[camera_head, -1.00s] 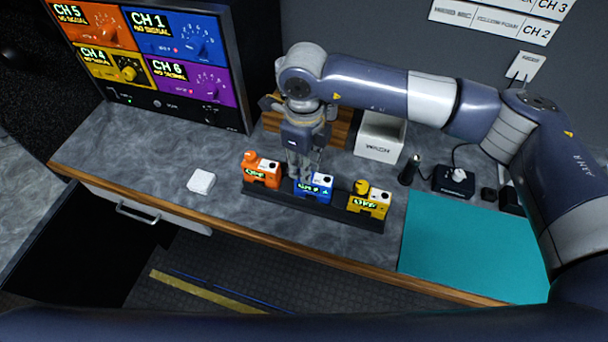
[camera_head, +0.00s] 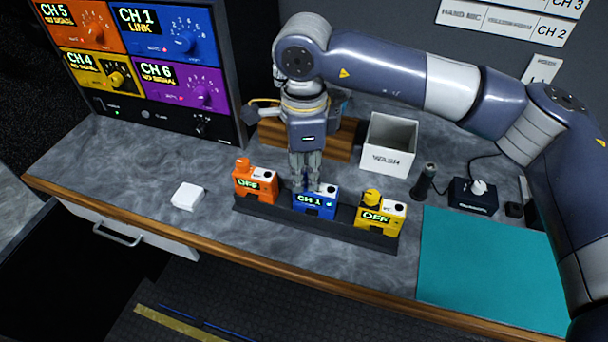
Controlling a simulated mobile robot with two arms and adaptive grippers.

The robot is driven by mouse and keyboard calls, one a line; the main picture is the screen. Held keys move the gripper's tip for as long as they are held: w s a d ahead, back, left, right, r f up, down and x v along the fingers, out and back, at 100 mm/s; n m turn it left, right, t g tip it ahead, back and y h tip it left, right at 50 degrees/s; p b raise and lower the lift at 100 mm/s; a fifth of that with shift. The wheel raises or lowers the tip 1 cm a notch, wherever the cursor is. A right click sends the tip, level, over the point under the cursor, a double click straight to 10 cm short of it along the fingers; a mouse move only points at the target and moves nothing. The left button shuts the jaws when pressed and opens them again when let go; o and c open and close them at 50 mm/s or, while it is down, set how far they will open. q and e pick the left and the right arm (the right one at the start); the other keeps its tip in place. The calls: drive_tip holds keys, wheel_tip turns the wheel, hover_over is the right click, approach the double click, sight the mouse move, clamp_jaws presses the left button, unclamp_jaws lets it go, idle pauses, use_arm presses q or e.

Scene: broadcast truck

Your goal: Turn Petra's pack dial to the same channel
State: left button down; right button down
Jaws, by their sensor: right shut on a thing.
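A blue pack (camera_head: 316,204) stands in the dark rack (camera_head: 280,218) between an orange pack (camera_head: 256,184) and a yellow pack (camera_head: 380,215). Its display reads CH 1, while the orange and yellow displays read OFF. My right gripper (camera_head: 306,184) points down from above and is shut on the blue pack's dial, which its fingers hide. On the receiver screen (camera_head: 147,52), the blue panel (camera_head: 174,31) reads CH 1 LINK. The orange panel reads CH 5, the yellow CH 4 and the purple CH 6. No name is legible on the packs. My left gripper is out of view.
A white box (camera_head: 388,146) and a wooden block (camera_head: 338,143) stand behind the rack. A small white block (camera_head: 187,196) lies left of it. A dark handheld item (camera_head: 425,180), a charger (camera_head: 473,195) and a teal mat (camera_head: 490,270) are right. The counter's front left is clear.

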sight(304, 177)
idle(0.4)
drive_tip(key=c, duration=1.4)
unclamp_jaws()
drive_tip(key=shift+r, duration=0.1)
wheel_tip(304, 177, up, 12)
